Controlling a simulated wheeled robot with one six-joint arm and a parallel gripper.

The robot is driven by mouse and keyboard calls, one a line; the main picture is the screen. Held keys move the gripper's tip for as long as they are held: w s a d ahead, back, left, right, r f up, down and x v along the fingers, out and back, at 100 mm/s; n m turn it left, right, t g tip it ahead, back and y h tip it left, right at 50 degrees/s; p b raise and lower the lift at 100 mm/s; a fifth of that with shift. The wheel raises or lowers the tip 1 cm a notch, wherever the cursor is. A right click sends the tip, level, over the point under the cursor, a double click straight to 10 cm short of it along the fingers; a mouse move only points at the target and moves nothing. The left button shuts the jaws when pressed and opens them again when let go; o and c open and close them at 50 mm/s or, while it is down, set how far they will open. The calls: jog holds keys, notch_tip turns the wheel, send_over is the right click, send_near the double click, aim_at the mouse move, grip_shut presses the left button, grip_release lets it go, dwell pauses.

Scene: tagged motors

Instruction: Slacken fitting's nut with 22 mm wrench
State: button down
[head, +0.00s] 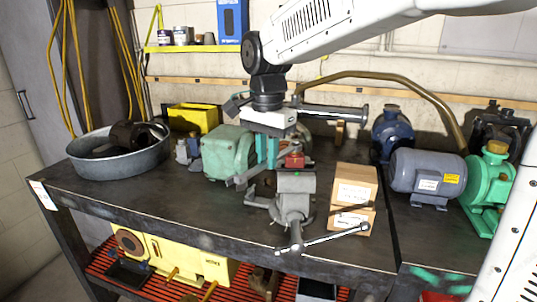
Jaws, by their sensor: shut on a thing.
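My gripper (266,163), with teal fingers pointing down, is over the bench just left of the vise's top. It is shut on a slim grey tool (243,179) that looks like the wrench; its size marking cannot be read. A grey bench vise (293,209) stands near the bench's front edge, its silver handle reaching to the right. A small red piece (295,160), probably part of the fitting, sits at the top of the vise. The wrench's far end is partly hidden, and I cannot tell whether it touches the nut.
A green motor (228,154) stands close behind and left of my gripper. Cardboard boxes (354,192) are stacked right of the vise. A grey motor (428,177) and a green pump (490,178) stand farther right. A metal basin (112,173) is at left. The front left benchtop is clear.

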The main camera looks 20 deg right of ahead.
jog(key=shift+r, duration=0.85)
dwell(0.7)
jog(key=shift+r, duration=0.9)
notch_tip(320, 180, up, 5)
jog(key=shift+s, duration=0.1)
dwell(0.4)
